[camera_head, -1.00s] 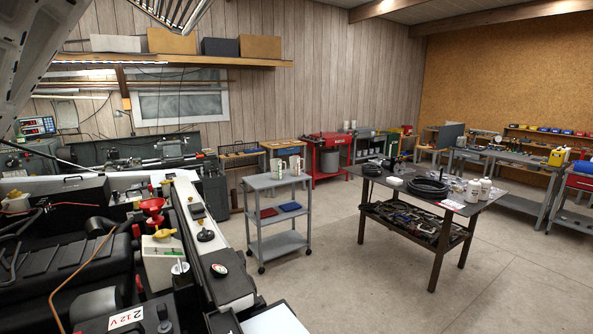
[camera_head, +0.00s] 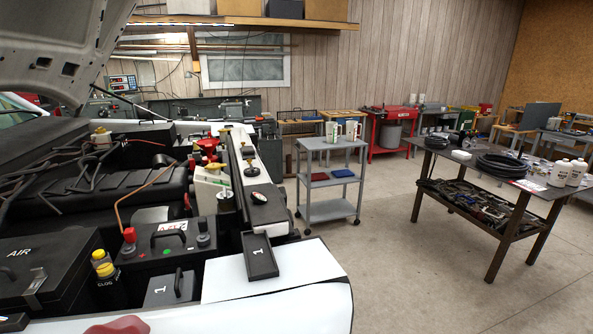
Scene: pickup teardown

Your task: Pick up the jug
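Two pale jug-like containers with greenish markings stand side by side on the top shelf of a grey cart (camera_head: 318,144), a left one (camera_head: 331,131) and a right one (camera_head: 352,130). They are small in view, and I cannot tell which one is the jug of the task. Neither of my grippers is in view.
A dark work table (camera_head: 470,158) carries a coiled black hose (camera_head: 502,165). Concrete floor (camera_head: 385,230) is clear between cart and table.

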